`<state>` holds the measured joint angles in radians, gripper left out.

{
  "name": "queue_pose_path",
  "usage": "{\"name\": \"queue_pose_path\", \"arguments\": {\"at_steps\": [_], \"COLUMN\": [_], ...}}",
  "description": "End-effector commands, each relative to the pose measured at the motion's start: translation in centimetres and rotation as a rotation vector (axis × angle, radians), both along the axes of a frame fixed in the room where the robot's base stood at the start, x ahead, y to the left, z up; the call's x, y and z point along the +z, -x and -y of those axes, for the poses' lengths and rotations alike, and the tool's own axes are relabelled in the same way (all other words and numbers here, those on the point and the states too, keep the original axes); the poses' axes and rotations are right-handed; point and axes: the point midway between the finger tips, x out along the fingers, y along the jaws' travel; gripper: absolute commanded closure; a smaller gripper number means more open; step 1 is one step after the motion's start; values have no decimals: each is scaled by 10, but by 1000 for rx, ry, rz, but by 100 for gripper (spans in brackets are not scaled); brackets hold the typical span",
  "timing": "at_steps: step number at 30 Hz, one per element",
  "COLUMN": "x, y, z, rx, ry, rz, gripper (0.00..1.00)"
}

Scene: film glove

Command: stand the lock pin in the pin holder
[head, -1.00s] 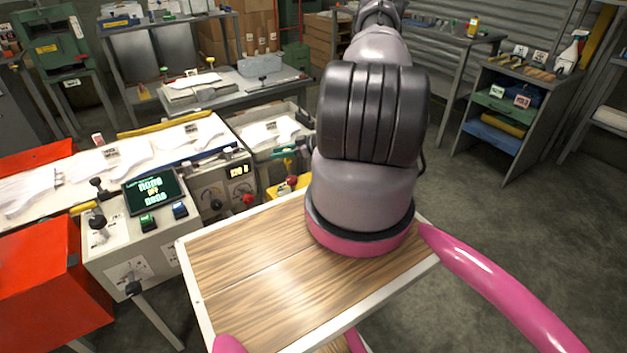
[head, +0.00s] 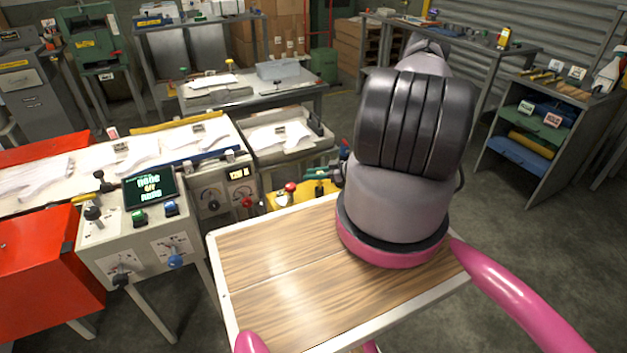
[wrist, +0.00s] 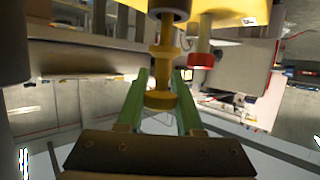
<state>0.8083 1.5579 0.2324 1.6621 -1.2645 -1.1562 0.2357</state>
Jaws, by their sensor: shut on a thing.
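The lock pin appears in the wrist view as a yellow stepped pin (wrist: 163,72) with a round flange. My gripper (wrist: 161,88) has its green fingers closed on either side of it. The pin's far end meets a dark round collar (wrist: 169,8) at the picture's top; I cannot tell whether it is inside or only in front of it. A yellow block (wrist: 225,16) lies beside the collar and may be the pin holder. In the head view the yellow block (head: 283,201) is beyond the wood-topped cart, and my arm hides part of the gripper area.
The machine with a screen and levers (head: 150,192) is on the left. A grey tray table (head: 285,137) is behind the block. Open floor lies to the right.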

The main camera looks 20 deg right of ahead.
Motion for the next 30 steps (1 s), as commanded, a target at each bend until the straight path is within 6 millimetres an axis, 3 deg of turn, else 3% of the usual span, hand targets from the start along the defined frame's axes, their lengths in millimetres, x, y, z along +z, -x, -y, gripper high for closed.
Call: {"name": "queue_pose_path", "arguments": {"at_steps": [5, 17, 18, 19, 30], "x": [-21, -25, -24, -24, -22], "y": [0, 0, 0, 0, 0], "z": [0, 0, 0, 0, 0], "rx": [0, 0, 0, 0, -1], "ry": [-1, -1, -1, -1, 0], "rz": [1, 1, 1, 1, 2], "gripper": [100, 100, 49, 38, 35]}}
